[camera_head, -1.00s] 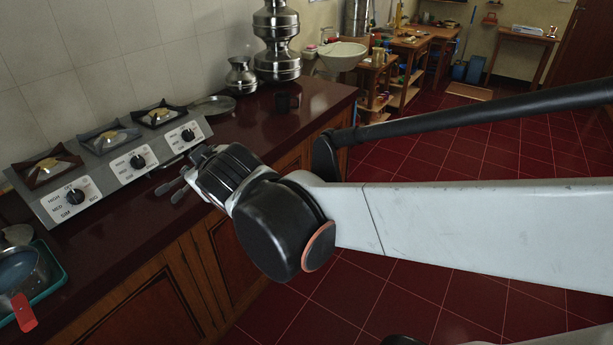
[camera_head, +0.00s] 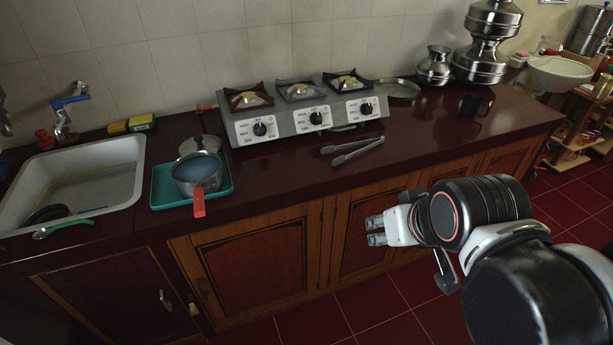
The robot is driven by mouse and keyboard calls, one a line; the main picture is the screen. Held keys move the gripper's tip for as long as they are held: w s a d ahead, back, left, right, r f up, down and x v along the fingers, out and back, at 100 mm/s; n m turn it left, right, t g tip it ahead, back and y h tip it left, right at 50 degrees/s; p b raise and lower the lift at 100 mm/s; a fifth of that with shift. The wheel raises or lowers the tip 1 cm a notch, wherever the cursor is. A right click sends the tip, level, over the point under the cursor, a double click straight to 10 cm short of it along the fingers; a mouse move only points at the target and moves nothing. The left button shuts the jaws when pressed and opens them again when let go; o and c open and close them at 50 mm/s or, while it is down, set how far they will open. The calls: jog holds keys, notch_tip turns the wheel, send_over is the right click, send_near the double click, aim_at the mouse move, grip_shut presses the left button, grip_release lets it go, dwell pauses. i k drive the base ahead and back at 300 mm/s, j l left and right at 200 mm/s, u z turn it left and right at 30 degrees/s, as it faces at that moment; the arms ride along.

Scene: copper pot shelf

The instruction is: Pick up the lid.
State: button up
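A round, shiny metal lid-like disc (camera_head: 201,145) lies on the counter just behind the saucepan (camera_head: 197,172), which partly hides it. The saucepan stands on a teal tray (camera_head: 160,192) and has a red handle. Another flat, round metal piece (camera_head: 400,88) lies right of the stove; I cannot tell whether it is a lid or a plate. My gripper (camera_head: 376,230) is in front of the cabinet doors, below counter height and right of the tray. Its two fingertips point left with a gap between them, and it is empty.
The stove (camera_head: 290,122) stands against the wall, with metal tongs (camera_head: 353,150) in front of it. A sink (camera_head: 80,180) is at left. A dark mug (camera_head: 470,106) and stacked steel pots (camera_head: 485,45) stand at right. The counter between tray and tongs is clear.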

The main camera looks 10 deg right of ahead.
aim_at(209, 143)
jog(key=i+j+z, duration=0.25)
jog(key=j, duration=0.4)
jog(key=i+j+z, duration=0.1)
jog(key=i+j, duration=0.15)
jog(key=i+j+z, duration=0.15)
jog(key=j, duration=0.35)
jog(key=i+j+z, duration=0.1)
jog(key=j, duration=0.25)
